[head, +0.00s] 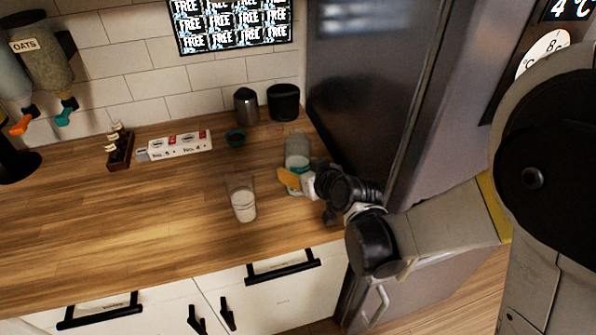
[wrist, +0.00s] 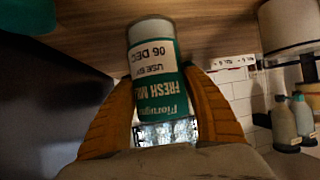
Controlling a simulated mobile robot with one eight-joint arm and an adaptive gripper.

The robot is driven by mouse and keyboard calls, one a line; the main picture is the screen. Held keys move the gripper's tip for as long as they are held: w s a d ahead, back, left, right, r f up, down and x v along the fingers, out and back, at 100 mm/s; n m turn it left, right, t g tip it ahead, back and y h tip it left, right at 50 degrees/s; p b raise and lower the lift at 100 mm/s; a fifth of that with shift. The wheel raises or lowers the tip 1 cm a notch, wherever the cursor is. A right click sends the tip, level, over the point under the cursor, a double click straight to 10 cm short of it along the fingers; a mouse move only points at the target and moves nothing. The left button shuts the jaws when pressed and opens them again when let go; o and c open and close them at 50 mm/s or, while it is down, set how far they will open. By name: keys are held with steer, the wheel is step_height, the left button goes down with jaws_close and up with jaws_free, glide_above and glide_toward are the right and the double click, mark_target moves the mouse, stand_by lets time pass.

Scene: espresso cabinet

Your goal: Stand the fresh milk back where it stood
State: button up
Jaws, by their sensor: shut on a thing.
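The fresh milk (head: 298,148) is a pale container with a green and white label. It stands about upright over the right side of the wooden counter, near the fridge. In the wrist view the fresh milk (wrist: 158,60) shows its label upside down, with a "use by 06 Dec" patch. My gripper (head: 296,180) is shut on it from the front right. Its orange fingers press both sides in the wrist view (wrist: 160,88). I cannot tell whether the base touches the counter. A glass (head: 243,203) with white liquid stands just left of the gripper.
A white labelled block (head: 180,145) and a dark bottle rack (head: 119,148) are farther left. The fridge (head: 375,90) bounds the right; the counter's left front is clear.

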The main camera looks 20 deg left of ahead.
steer(key=shift+r, duration=0.15)
steer(key=o, duration=1)
steer(key=shift+f, duration=0.25)
steer(key=o, duration=0.4)
steer(key=shift+r, duration=0.1)
steer(key=shift+s, duration=0.1)
steer(key=shift+s+d+r, duration=0.15)
steer(key=shift+d+r, duration=0.1)
steer(key=shift+r, duration=0.1)
steer(key=p+v, duration=0.3)
steer(key=v, duration=0.8)
steer(key=shift+s, duration=0.15)
steer(key=shift+d, duration=0.1)
